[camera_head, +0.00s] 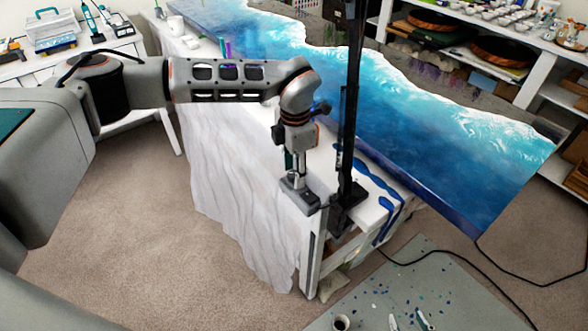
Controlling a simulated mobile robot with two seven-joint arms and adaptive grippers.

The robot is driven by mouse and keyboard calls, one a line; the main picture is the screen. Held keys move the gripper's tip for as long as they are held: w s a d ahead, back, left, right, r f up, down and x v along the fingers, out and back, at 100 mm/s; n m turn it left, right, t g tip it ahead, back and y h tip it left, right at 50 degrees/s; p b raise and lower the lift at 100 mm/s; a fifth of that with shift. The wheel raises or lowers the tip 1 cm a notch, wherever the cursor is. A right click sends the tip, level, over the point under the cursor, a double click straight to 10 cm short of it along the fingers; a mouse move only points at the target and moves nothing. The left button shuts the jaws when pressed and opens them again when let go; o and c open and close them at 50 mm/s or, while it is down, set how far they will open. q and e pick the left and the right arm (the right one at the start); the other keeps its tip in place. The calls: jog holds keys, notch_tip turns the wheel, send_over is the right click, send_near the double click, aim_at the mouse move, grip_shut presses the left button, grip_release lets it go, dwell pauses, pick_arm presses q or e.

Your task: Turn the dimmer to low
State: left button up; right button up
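My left arm reaches in from the left and bends straight down over the near corner of the white-covered table (235,190). My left gripper (297,165) points down at that corner. A small grey block (299,195), possibly the dimmer, sits directly under it at the table edge. The fingertips are small and dark, so I cannot tell whether they touch or hold anything. No knob or dimmer marking is readable. A tall black pole (349,120) rises from a black base (347,200) just right of the block. My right gripper is not in view.
A blue ocean-resin panel (400,115) lies along the table behind the pole. Blue drips (385,205) mark the table end. A black cable (455,258) runs across the floor. A grey speckled mat (425,290) holds a cup (341,322). Carpet at front left is clear.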

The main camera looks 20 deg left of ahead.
pick_arm(q)
jog(key=c, duration=1.1)
jog(key=shift+c, duration=0.2)
jog(key=shift+o, duration=0.2)
jog(key=shift+n, duration=0.8)
jog(key=o, duration=1.1)
jog(key=shift+r, duration=0.1)
